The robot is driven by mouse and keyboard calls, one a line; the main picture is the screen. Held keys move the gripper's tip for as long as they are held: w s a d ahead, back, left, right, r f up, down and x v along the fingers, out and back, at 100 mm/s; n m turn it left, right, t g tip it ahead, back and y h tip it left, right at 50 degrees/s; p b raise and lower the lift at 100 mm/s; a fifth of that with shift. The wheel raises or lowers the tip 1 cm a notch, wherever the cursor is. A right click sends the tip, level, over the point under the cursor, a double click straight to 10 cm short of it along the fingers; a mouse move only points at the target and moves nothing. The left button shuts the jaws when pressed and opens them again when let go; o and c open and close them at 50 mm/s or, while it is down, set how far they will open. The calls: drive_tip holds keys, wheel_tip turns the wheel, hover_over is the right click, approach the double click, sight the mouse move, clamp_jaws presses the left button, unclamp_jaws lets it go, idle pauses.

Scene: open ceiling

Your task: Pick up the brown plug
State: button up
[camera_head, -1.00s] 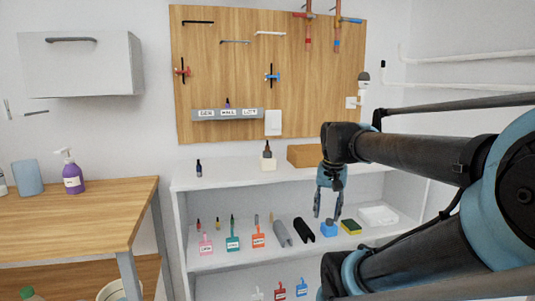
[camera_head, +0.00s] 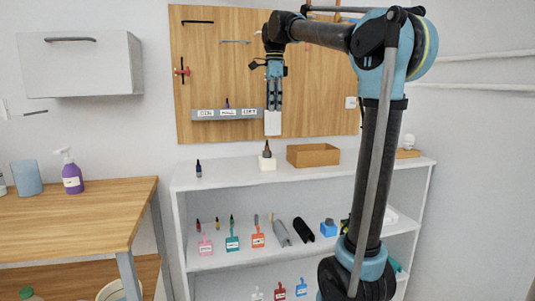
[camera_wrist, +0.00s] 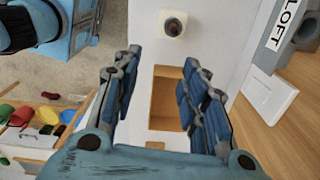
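A small dark brown cone-shaped piece, which looks like the brown plug (camera_head: 267,149), stands upright on a white block (camera_head: 267,163) on the shelf unit's top. In the wrist view the brown plug (camera_wrist: 173,26) shows as a dark round shape on the white block, beyond the fingertips near the top edge. My gripper (camera_head: 273,106) hangs pointing down above the plug, in front of the wooden board. In the wrist view my gripper (camera_wrist: 158,75) has its two blue fingers spread wide with nothing between them. The plug is apart from the fingers.
An open wooden box (camera_head: 313,154) stands right of the white block. A small dark bottle (camera_head: 198,168) stands to its left. The pegboard (camera_head: 215,60) with a labelled ledge (camera_head: 228,114) rises behind. Shelf top between bottle and block is clear.

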drive_tip(key=w+a+r+m, duration=0.1)
drive_tip(key=a+r, duration=0.1)
hover_over(267, 142)
wheel_tip(267, 142, down, 12)
drive_tip(key=shift+d+f, duration=0.15)
drive_tip(key=shift+f, duration=0.05)
drive_tip(key=shift+w+f, duration=0.15)
drive_tip(key=shift+f, duration=1.15)
drive_tip(key=shift+w+f, duration=0.15)
drive_tip(key=shift+f, duration=1.15)
drive_tip(key=c, duration=0.9)
